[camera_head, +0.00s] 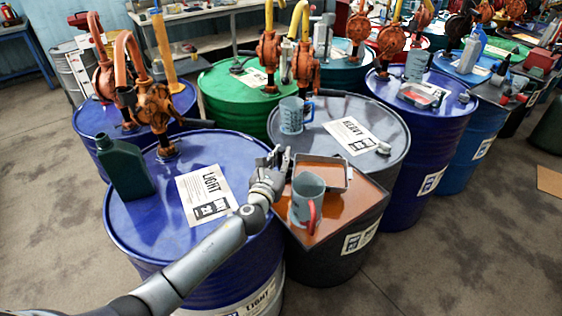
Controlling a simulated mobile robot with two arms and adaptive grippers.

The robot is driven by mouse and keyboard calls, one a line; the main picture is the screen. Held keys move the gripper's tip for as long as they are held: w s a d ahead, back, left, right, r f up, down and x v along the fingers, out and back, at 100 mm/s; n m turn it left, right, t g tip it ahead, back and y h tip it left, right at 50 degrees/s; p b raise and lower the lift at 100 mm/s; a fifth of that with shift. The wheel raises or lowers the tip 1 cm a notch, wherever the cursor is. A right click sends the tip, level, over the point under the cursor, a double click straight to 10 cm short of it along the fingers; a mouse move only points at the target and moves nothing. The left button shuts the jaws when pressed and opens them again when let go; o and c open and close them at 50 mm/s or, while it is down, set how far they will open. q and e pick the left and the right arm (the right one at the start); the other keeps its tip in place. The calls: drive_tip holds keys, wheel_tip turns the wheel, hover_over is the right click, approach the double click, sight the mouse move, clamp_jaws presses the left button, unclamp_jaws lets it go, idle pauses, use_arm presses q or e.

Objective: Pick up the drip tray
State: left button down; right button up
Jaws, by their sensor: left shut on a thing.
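The drip tray (347,179) is a small rectangular tray with dark grey walls and an orange-brown inside. It is at the middle of the head view, over or on a larger orange-brown square surface (352,207); I cannot tell whether it touches that surface. My left gripper (281,162) is shut at the tray's left end, and the fingers partly hide that end. My right gripper is not in view.
A grey jug with a red handle (306,190) stands close in front of the tray. Another jug (291,117) and a HEAVY sheet (352,135) are on the grey drum behind. A dark green bottle (125,168) and a LIGHT sheet (207,194) are on the blue drum at left.

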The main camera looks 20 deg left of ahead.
use_arm(q)
wheel_tip(320, 180, up, 11)
drive_tip(key=shift+f+p, duration=0.1)
drive_tip(key=shift+p, duration=1.05)
drive_tip(key=shift+r, duration=1.8)
